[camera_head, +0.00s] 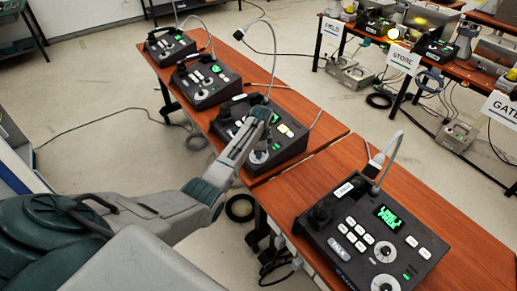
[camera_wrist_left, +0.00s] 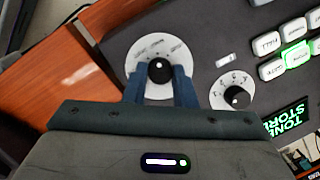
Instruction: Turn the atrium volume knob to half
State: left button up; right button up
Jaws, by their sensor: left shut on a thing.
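My left arm reaches from the left to the third console (camera_head: 294,143) on the long table in the head view. In the left wrist view, my left gripper (camera_wrist_left: 160,76) is shut on a round black knob (camera_wrist_left: 159,69). The fingers sit on both sides of it. The knob stands on a white dial (camera_wrist_left: 144,47); its small lettering is unreadable. A pale mark shows on the knob. A smaller black knob (camera_wrist_left: 237,97) is to its right. The console's green display (camera_wrist_left: 287,118) reads "TONE STORE". I cannot read which knob is labelled atrium. My right gripper is not in view.
A nearer console (camera_head: 350,257) with a bent microphone stands at the lower right. Two more consoles (camera_head: 208,80) (camera_head: 168,46) stand farther back. White key buttons (camera_wrist_left: 271,70) lie right of the dials. Bare wood (camera_wrist_left: 70,80) shows left of the console.

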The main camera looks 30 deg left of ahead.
pick_arm(q)
jog(key=shift+w+r, duration=0.1)
dwell(0.3)
jog(key=o, duration=1)
jog(key=shift+r, duration=0.1)
notch_tip(320, 180, up, 10)
jog(key=s+d+b, duration=0.1)
jog(key=b, duration=0.1)
jog(key=shift+s+d+r, duration=0.2)
